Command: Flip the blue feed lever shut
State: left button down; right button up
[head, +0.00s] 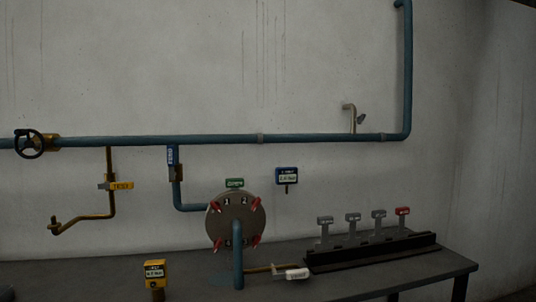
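The blue feed lever (173,155) has a white-lettered label and stands upright, in line with the short branch pipe under the long blue pipe. It sits just above a small brass valve body (177,173). From there a blue pipe (190,208) bends right to the round grey condenser head (222,222). Neither of my grippers shows in the head view, so their state and distance to the lever cannot be seen.
A dark table (335,285) runs below, with a black rack (370,252) of several upright tagged levers at right. A white-handled lever (292,274) and a yellow gauge (154,269) are lower.

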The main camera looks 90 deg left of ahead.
aim_at(170, 149)
jog(key=k, duration=1.95)
jog(key=u, duration=2.1)
